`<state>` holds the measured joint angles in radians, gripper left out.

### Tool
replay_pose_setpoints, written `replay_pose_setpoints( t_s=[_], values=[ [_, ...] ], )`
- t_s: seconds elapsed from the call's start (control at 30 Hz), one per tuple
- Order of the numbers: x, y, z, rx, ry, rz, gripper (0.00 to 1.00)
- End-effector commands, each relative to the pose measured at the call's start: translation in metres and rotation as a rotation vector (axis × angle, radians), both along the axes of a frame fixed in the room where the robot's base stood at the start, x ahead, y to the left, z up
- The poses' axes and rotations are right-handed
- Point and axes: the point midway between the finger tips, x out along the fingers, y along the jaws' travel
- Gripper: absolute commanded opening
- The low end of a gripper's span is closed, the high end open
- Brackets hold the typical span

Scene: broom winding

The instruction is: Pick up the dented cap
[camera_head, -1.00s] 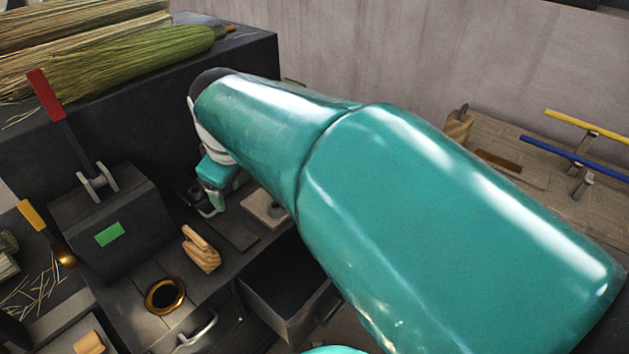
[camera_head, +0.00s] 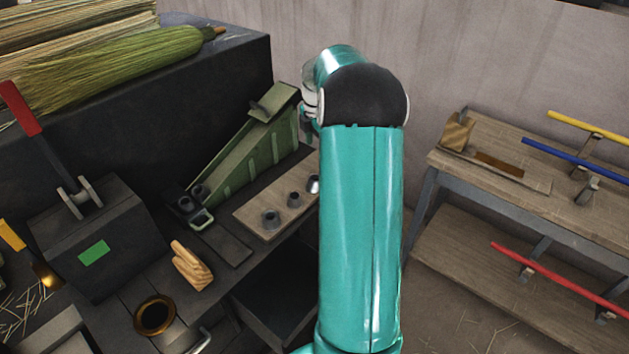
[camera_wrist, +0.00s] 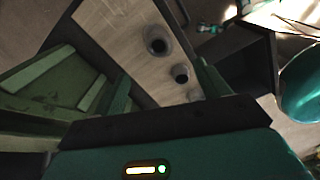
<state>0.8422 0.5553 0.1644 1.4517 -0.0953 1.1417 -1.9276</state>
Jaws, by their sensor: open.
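I cannot tell which is dented. The wrist view shows a larger cap (camera_wrist: 157,42), a smaller one (camera_wrist: 180,74) and a blurred one (camera_wrist: 194,95) close to my gripper. My gripper (camera_wrist: 164,71) is open and empty, its two fingers apart over the board. In the head view it is mostly hidden behind my arm.
A green ramp-like fixture (camera_head: 250,150) stands left of the board. An open drawer (camera_head: 262,318) lies below. A wooden bench (camera_head: 515,200) with coloured bars stands right.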

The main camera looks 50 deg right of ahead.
Motion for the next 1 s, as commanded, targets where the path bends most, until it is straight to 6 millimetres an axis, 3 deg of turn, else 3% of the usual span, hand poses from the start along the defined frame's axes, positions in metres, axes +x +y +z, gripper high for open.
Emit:
replay_pose_setpoints(
  t_s=[0.33, 0.63, 0.9, 1.0],
  values=[
    [0.003, 0.000, -0.065, 0.004, 0.003, -0.001, 0.75],
    [0.005, -0.001, -0.089, 0.003, 0.002, -0.001, 0.75],
    [0.006, 0.000, -0.127, 0.002, 0.003, -0.002, 0.75],
    [0.006, -0.001, -0.132, 0.000, 0.001, -0.002, 0.75]
  ],
)
